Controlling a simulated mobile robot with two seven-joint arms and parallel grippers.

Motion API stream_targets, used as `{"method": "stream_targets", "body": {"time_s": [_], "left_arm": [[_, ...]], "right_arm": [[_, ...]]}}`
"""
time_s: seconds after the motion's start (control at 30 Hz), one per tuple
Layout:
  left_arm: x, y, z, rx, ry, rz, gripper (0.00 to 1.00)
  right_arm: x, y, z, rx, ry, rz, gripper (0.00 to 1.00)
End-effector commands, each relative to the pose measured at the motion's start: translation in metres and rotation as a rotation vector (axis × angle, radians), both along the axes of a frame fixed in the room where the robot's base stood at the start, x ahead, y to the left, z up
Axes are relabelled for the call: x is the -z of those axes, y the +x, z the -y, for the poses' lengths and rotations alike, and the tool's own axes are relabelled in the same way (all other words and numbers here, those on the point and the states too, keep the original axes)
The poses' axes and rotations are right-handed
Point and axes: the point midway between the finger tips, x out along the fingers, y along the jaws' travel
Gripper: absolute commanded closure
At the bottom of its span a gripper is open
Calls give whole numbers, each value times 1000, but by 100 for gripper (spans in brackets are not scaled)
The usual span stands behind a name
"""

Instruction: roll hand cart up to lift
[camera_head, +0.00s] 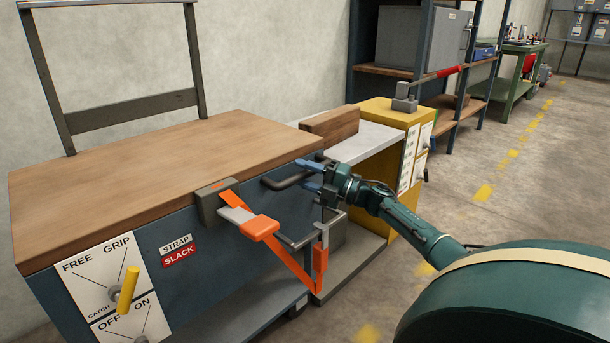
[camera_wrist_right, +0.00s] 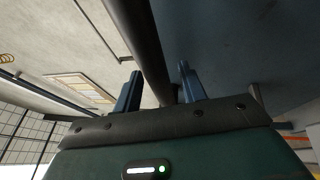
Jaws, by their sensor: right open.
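The hand cart has a wooden top (camera_head: 160,175), a blue body (camera_head: 190,220) and an upright dark frame at its far side. A dark bar handle (camera_head: 281,184) sticks out of its right end. My right gripper (camera_head: 311,176) is open at this handle. In the right wrist view the bar (camera_wrist_right: 140,45) passes between the two open fingers (camera_wrist_right: 160,88); I cannot tell whether they touch it. The lift, with a yellow housing (camera_head: 385,109) and a pale grey platform (camera_head: 372,138), stands just beyond the cart's right end. My left gripper is out of view.
An orange strap (camera_head: 290,262) with a buckle hangs at the cart's near right corner, beside a "STRAP SLACK" sign (camera_head: 178,250). A yellow lever (camera_head: 128,289) sits on the FREE/GRIP panel. A wooden block (camera_head: 331,122) stands by the platform. Open floor (camera_head: 500,160) lies right.

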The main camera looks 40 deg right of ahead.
Motion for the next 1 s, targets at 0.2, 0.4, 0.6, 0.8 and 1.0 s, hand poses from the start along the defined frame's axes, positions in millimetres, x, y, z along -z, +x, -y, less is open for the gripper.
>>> {"method": "stream_targets", "body": {"time_s": [0.2,0.4,0.6,0.8,1.0], "left_arm": [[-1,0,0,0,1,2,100],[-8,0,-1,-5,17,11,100],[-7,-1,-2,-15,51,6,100],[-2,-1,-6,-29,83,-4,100],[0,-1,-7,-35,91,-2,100]], "right_arm": [[1,-3,0,-2,0,-2,59],[5,-27,12,-2,-2,-6,59],[13,-67,30,0,0,-7,59],[19,-101,46,0,1,-4,59],[23,-116,53,0,0,-1,59]]}}
